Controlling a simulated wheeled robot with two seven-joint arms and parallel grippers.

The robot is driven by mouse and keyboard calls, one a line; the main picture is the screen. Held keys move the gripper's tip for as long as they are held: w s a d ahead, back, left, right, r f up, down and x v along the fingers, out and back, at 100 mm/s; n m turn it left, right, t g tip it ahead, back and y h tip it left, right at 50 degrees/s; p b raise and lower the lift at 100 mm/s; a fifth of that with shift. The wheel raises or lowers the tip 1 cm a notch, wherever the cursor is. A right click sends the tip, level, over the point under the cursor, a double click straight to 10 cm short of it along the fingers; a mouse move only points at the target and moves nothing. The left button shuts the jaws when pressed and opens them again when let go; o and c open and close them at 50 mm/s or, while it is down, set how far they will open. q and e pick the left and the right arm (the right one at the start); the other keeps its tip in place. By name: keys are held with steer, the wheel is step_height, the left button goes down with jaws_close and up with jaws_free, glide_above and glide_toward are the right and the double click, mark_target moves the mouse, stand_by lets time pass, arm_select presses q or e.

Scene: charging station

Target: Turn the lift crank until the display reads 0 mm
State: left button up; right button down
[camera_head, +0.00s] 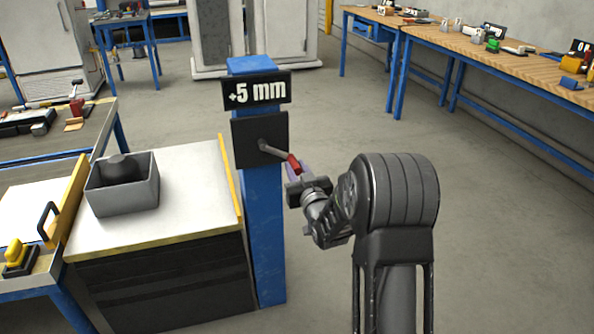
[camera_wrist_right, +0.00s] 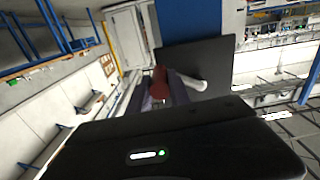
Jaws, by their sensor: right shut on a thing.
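The display (camera_head: 256,92) on the blue post reads +5 mm in the head view. Below it, the lift crank (camera_head: 275,151) comes out of a dark square plate (camera_head: 247,155). The crank's arm points right and slightly down, and its red handle (camera_head: 294,163) is at the outer end. My right gripper (camera_head: 297,178) is at the handle and shut on it. In the right wrist view the red handle (camera_wrist_right: 159,83) shows between the fingers, with the pale crank arm (camera_wrist_right: 193,83) beside it and the dark plate behind. My left gripper is not in view.
A table (camera_head: 165,220) with a grey bin (camera_head: 124,198) holding a dark round object stands just left of the blue post (camera_head: 263,240). Wooden workbenches (camera_head: 500,60) run along the right wall. The floor right of the post is clear.

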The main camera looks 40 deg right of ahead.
steer(key=m+b, duration=0.1)
steer(key=a+f+m+b, duration=0.1)
steer(key=b, duration=0.1)
steer(key=f+m+b, duration=0.1)
steer(key=b, duration=0.1)
steer(key=shift+w+a, duration=0.25)
steer(key=c, duration=1.2)
jaws_free()
steer(key=v, duration=0.7)
steer(key=shift+s+a+p, duration=0.15)
steer(key=shift+s+p, duration=0.15)
steer(key=shift+s, duration=0.1)
